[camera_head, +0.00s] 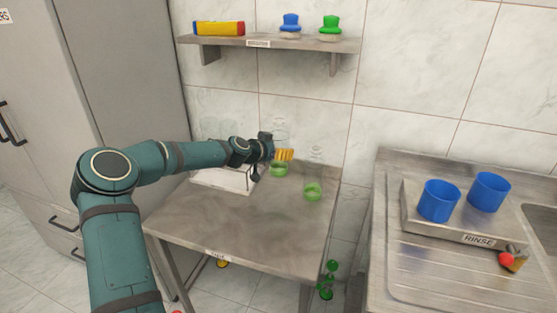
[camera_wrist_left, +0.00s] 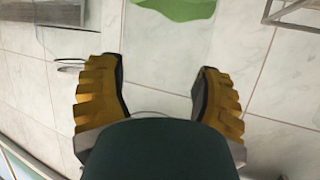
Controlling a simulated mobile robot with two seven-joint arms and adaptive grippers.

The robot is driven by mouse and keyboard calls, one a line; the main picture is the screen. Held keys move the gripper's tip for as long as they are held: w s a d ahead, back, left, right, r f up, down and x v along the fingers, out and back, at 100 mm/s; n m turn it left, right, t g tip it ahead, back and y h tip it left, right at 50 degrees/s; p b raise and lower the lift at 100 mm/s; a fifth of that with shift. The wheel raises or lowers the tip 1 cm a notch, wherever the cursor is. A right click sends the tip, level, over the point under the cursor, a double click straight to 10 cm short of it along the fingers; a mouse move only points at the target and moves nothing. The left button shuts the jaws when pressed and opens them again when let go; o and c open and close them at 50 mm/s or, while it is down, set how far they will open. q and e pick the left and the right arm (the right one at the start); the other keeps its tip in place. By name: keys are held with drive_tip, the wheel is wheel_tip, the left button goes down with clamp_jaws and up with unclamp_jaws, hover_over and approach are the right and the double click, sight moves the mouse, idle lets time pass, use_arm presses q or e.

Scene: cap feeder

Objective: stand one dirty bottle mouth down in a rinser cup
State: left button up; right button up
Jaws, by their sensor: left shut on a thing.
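My left gripper (camera_head: 284,154) is shut on a clear bottle (camera_head: 280,130) with green liquid (camera_head: 279,170) in its bottom. The bottle is upright, at the back of the table; I cannot tell whether its base touches the tabletop. In the left wrist view the yellow fingers (camera_wrist_left: 160,85) stand apart around the see-through bottle, and its green liquid (camera_wrist_left: 180,8) shows at the top edge. A second clear bottle with green liquid (camera_head: 313,191) stands upright to the right. Two blue rinser cups, the left one (camera_head: 438,202) and the right one (camera_head: 489,192), stand open and upward on the rinser. My right gripper is out of view.
The steel table (camera_head: 235,225) is clear in front, with a white tray (camera_head: 225,180) at back left. The rinser block (camera_head: 420,229), labelled RINSE, sits on the drainboard (camera_head: 410,280) across a gap. A red knob (camera_head: 506,259) projects from it. A shelf (camera_head: 270,43) hangs above.

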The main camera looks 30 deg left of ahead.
sight(273, 132)
use_arm(q)
wheel_tip(273, 132, up, 7)
drive_tip(key=shift+f+p, duration=0.2)
drive_tip(key=shift+p, duration=0.7)
drive_tip(key=shift+f, duration=0.1)
